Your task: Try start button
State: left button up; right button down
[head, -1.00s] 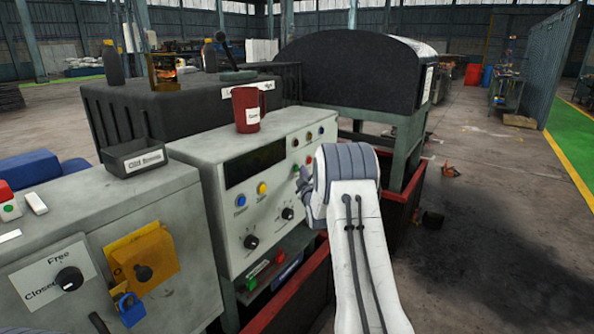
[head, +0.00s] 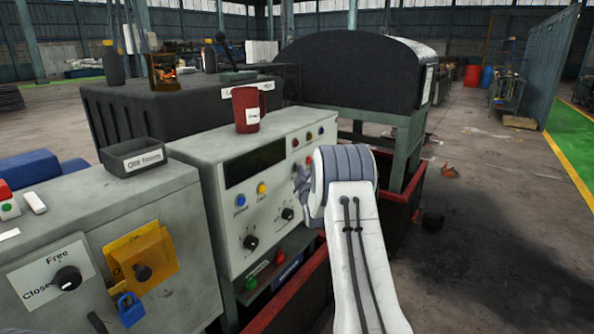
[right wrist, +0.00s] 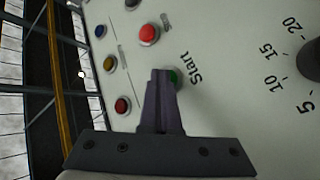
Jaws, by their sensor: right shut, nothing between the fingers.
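The green start button (right wrist: 174,77) shows in the right wrist view, beside the printed word "Start". My right gripper (right wrist: 163,76) is shut and empty, its fingertips right at the button and covering part of it. I cannot tell whether the tips touch or press it. A red button (right wrist: 149,34) sits just above it in that view. In the head view my right gripper (head: 302,184) is at the right part of the grey control panel's front (head: 225,215), and the wrist hides some of the panel. My left gripper is out of view.
The panel front also has a blue button (head: 241,200), a yellow button (head: 262,189) and black knobs (head: 251,242). A red mug (head: 246,110) stands on top. A grey cabinet (head: 180,190) with a yellow lockout plate is at left. Open floor lies at right.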

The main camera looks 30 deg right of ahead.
jog(key=shift+s, duration=0.1)
jog(key=shift+s+d+b, duration=0.25)
jog(key=shift+s+b, duration=0.05)
jog(key=shift+s, duration=0.35)
jog(key=shift+s+d+b, duration=0.2)
jog(key=shift+s+d, duration=0.15)
jog(key=shift+s, duration=0.45)
jog(key=shift+s+d+b, duration=0.25)
jog(key=shift+s+d, duration=0.05)
jog(key=shift+s, duration=0.45)
jog(key=shift+s+d+b, duration=0.2)
jog(key=shift+s+d, duration=0.15)
jog(key=shift+s, duration=0.45)
